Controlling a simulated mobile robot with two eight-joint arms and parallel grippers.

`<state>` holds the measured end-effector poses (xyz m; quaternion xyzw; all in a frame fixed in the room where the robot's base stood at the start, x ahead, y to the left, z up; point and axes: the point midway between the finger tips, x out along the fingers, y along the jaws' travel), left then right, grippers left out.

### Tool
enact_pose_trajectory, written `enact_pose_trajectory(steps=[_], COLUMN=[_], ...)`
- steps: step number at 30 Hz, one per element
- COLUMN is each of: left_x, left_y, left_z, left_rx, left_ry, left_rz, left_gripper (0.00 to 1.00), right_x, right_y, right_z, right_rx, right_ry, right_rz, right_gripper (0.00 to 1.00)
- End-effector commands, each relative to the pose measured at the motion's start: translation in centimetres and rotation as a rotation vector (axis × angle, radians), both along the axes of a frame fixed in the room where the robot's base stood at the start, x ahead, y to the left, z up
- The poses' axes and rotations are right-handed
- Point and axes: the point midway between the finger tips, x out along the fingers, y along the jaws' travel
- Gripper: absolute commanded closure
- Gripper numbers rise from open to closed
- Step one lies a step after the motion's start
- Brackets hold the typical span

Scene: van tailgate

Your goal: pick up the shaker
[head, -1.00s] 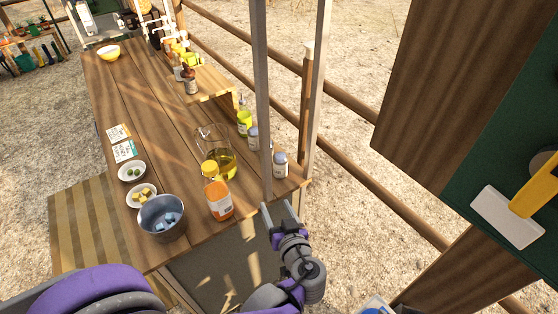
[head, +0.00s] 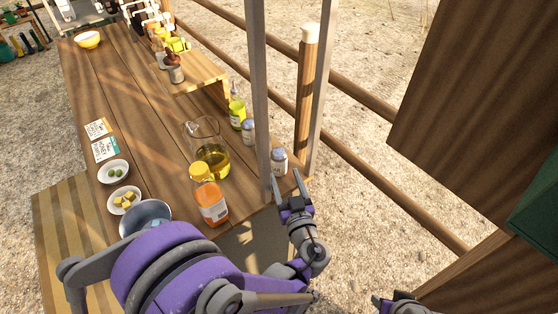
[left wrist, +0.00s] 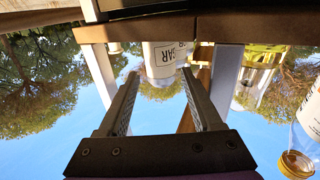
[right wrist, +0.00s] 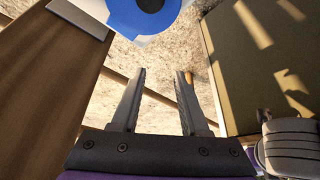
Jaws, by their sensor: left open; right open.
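Two similar white-labelled shakers with grey lids stand upright at the table's right edge: the nearer shaker (head: 279,161) at the corner, the other shaker (head: 248,131) a little farther back. My left gripper (head: 287,180) is open just in front of the nearer shaker. In the left wrist view, a white-labelled shaker (left wrist: 163,58) shows beyond and between the open fingertips (left wrist: 159,73), and nothing is held. Contact cannot be told. My right gripper (right wrist: 159,73) is open and empty, away from the table; only a bit of it shows at the head view's bottom edge.
A grey post (head: 260,90) rises right beside the nearer shaker. A metal bowl (head: 145,214) is partly hidden by my arm. The table's middle is clear.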

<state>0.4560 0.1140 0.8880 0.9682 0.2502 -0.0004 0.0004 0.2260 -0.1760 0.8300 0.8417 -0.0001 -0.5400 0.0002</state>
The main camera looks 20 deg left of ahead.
Motion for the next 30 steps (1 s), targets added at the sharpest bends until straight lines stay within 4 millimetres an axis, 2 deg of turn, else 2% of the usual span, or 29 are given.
enact_pose_trajectory(steps=[10,20,30], left_x=[4.0,4.7,4.7], left_y=[2.3,2.7,2.6], left_z=[0.0,0.0,0.0], left_rx=[0.001,0.001,0.001], left_ry=[0.000,0.000,0.000], left_rz=[0.002,0.000,0.000], left_gripper=[0.34,0.34,0.93], right_x=[0.0,0.0,0.0], right_y=[0.0,0.0,0.0], right_z=[0.3,0.3,0.3], right_rx=[0.000,0.000,0.000], right_ry=[-0.001,-0.001,-0.001], right_rz=[0.000,0.000,0.000], right_gripper=[0.56,0.56,0.56])
